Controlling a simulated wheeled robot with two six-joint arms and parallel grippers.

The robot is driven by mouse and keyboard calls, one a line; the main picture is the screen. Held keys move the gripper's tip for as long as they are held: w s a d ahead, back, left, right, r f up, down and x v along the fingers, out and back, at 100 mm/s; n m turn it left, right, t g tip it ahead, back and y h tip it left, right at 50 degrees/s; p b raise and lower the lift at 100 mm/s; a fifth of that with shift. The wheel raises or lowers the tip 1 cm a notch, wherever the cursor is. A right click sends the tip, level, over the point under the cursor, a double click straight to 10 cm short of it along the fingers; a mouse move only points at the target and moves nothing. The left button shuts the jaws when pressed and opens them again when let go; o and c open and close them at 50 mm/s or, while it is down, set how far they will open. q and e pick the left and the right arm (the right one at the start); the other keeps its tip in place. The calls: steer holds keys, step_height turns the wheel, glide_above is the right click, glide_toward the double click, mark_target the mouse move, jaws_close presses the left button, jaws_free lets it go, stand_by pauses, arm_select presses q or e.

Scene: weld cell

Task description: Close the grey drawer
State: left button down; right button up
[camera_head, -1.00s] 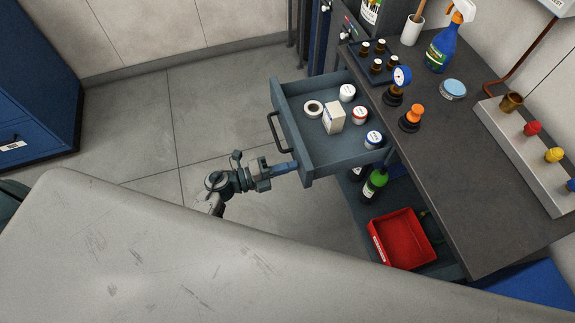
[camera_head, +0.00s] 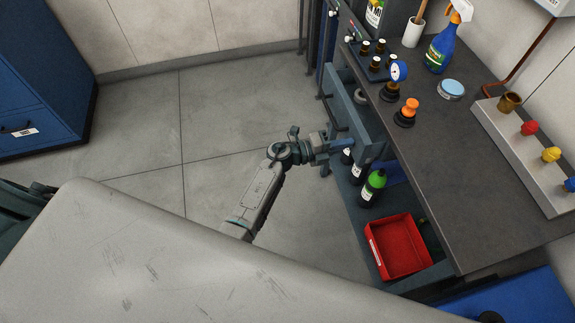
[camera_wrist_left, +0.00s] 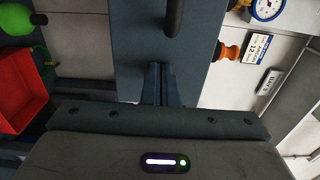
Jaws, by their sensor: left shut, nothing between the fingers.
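My right gripper is not in view.
The workbench (camera_head: 440,150) carries a spray bottle (camera_head: 443,46), small bottles, a gauge (camera_head: 398,71) and an orange-topped item (camera_head: 406,112). Below stand a green-capped bottle (camera_head: 373,186) and a red bin (camera_head: 399,247). Open floor (camera_head: 190,120) lies left of the drawer.

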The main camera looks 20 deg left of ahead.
mark_target(365, 139)
arm_select(q)
steer(key=x, duration=0.5)
steer(key=shift+b, duration=0.4)
steer(key=shift+w+d, duration=0.45)
steer(key=shift+d, duration=0.15)
steer(key=shift+r, duration=0.1)
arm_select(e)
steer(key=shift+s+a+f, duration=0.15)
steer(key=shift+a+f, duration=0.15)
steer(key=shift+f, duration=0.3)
arm_select(q)
steer(key=shift+r, duration=0.1)
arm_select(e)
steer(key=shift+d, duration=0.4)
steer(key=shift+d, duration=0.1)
